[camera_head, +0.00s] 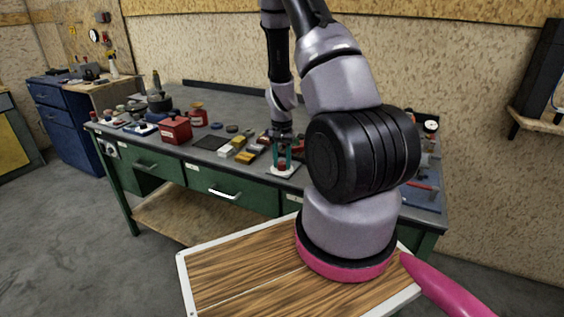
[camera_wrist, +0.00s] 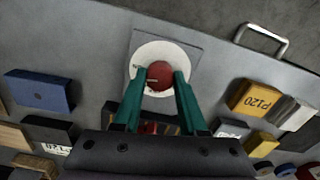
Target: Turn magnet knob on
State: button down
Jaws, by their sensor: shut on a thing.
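The magnet knob is a round red knob (camera_wrist: 160,74) on a white disc (camera_wrist: 148,54) with small markings, set on a grey square plate, in the upper middle of the wrist view. My gripper (camera_wrist: 161,79) has its two green fingers on either side of the red knob and is shut on it. In the head view my gripper (camera_head: 282,158) reaches down to the workbench's front edge, and the white base (camera_head: 283,172) shows beneath the fingers. The knob itself is mostly hidden there by the fingers.
The green workbench (camera_head: 160,160) holds a red box (camera_head: 175,130) and several small blocks left of my gripper. In the wrist view a yellow P120 block (camera_wrist: 254,99) lies right of the knob and a blue block (camera_wrist: 40,90) left. A drawer handle (camera_wrist: 262,38) shows beyond the edge.

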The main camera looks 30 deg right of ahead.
aim_at(282, 163)
jog(key=shift+m, duration=1)
jog(key=shift+c, duration=2.2)
grip_release()
notch_tip(282, 163, up, 11)
jog(key=shift+f, duration=0.1)
